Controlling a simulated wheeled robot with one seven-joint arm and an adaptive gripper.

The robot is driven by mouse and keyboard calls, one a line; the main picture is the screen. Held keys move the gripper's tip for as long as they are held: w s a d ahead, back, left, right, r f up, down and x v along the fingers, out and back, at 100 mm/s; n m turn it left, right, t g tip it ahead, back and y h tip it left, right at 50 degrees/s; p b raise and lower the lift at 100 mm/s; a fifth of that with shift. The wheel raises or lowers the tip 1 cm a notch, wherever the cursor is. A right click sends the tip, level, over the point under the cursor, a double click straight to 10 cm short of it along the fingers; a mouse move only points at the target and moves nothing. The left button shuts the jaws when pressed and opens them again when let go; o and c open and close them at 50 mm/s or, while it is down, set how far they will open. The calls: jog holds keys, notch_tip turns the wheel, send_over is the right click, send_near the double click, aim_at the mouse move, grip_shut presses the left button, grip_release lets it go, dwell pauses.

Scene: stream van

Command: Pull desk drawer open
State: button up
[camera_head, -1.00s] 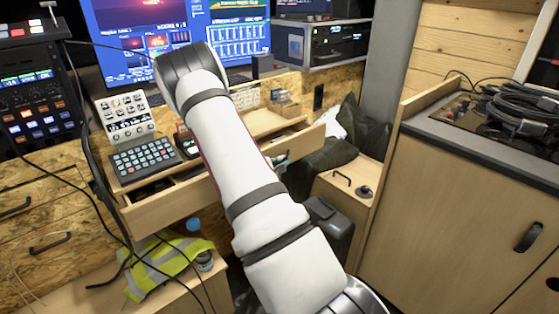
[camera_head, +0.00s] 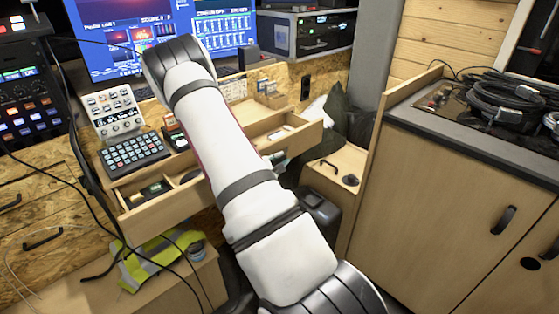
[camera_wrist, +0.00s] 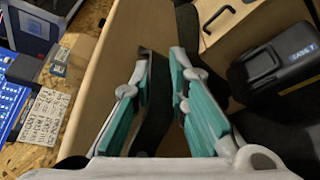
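The desk drawer (camera_head: 180,212) stands partly out of the desk, its front panel running diagonally beneath the control panels, with dark items visible inside. In the wrist view its wooden front (camera_wrist: 112,62) lies left of the fingers. My gripper (camera_head: 277,158) is at the outer face of the drawer front, right of the middle, mostly hidden behind my white arm. In the wrist view, my gripper's (camera_wrist: 161,52) teal-padded fingers have a visible gap between their tips. A dark piece, possibly a handle, shows by the left fingertip; its contact with the fingers is unclear.
A wooden cabinet with cables (camera_head: 505,105) stands right. A yellow vest (camera_head: 155,262) lies on a low bench below the drawer. Loose cables hang at left.

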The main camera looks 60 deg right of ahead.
jog(key=v, duration=1.2)
dwell(0.3)
jog(key=shift+r, duration=0.15)
